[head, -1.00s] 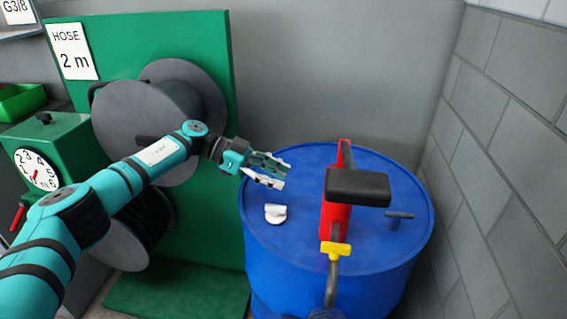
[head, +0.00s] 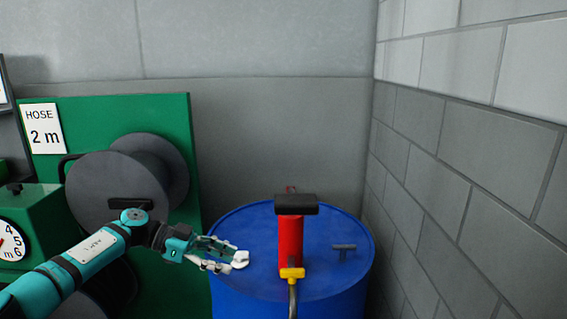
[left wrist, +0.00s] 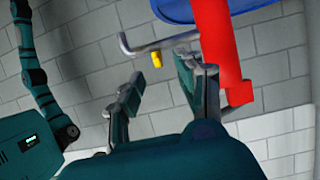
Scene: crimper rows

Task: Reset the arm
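My left gripper (head: 222,255) reaches in from the left over the left edge of the blue drum (head: 334,283) in the head view. Its fingers are apart with nothing between them. In the left wrist view the two fingers (left wrist: 160,68) also stand open and empty. A small white cap (head: 240,259) shows right at the fingertips in the head view; I cannot tell whether they touch it. My right gripper is in neither view.
A red tool (head: 290,243) with a black top and yellow part stands at the drum. A grey T-shaped piece (head: 343,248) lies on the lid. Green hose-reel board (head: 185,118) is at left, block wall (head: 450,150) at right.

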